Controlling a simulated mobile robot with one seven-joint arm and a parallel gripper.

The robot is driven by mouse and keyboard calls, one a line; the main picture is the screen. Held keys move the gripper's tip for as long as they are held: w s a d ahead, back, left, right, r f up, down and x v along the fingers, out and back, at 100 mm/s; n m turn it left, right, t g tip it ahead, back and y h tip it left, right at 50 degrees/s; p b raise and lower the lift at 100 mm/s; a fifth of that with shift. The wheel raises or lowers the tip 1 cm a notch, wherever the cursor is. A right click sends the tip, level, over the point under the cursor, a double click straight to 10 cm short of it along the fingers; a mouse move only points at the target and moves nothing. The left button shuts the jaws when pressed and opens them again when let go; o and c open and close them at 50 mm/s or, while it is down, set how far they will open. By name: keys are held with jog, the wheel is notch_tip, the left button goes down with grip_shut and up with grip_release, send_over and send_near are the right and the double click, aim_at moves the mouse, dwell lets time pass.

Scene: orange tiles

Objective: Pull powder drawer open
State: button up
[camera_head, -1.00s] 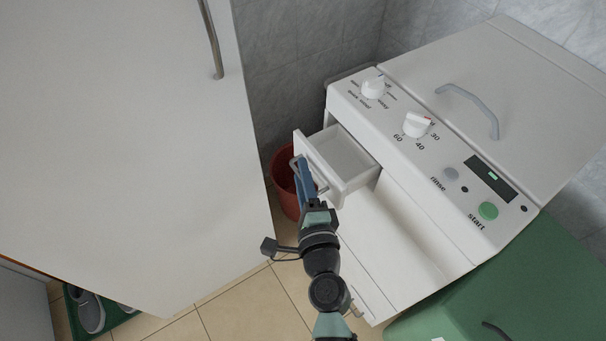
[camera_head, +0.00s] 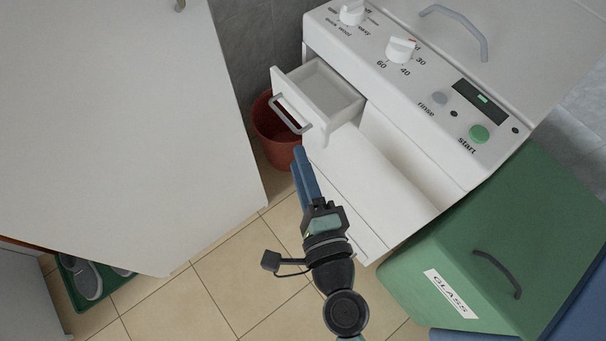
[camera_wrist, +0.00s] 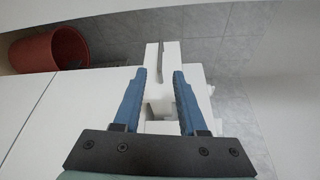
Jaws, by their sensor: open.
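The white powder drawer (camera_head: 322,90) sticks out of the upper left of the white washing machine (camera_head: 385,75), its empty-looking inside open to view. Its grey bar handle (camera_head: 288,116) is on the front panel. My gripper (camera_head: 301,153) is below the handle in the head view, clear of it, with blue fingers. In the wrist view my gripper (camera_wrist: 160,73) has its two fingers apart with nothing held. The drawer (camera_wrist: 172,52) shows ahead of the fingers there, partly hidden by them.
A red bin (camera_head: 274,135) stands on the floor under the drawer. A large white cabinet (camera_head: 110,120) is on the left. A green bin (camera_head: 480,240) labelled GLASS stands at the right. Shoes in a green tray (camera_head: 70,290) lie lower left. Tiled floor is free between.

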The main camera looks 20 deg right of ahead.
jog(key=shift+s, duration=0.8)
jog(key=shift+r, duration=0.1)
jog(key=w+a+r+n+t+y, duration=0.25)
jog(key=r+n, duration=0.25)
jog(key=r, duration=0.5)
jog(key=w+a+r+n+t+y, duration=0.1)
jog(key=w+a+r+n, duration=0.3)
jog(key=r, duration=0.6)
jog(key=w+a+r+n+t+y, duration=0.15)
jog(key=w+r+n, duration=0.35)
jog(key=r, duration=0.5)
jog(key=s+r+n+t+h, duration=0.25)
jog(key=s+r, duration=0.25)
jog(key=r, duration=0.6)
jog(key=s+r+n+t+h, duration=0.25)
jog(key=s+r+n, duration=0.2)
jog(key=r, duration=0.75)
notch_tip(320, 180, up, 21)
jog(key=p, duration=2.1)
jog(key=shift+w+y+p, duration=0.3)
jog(key=shift+f, duration=0.1)
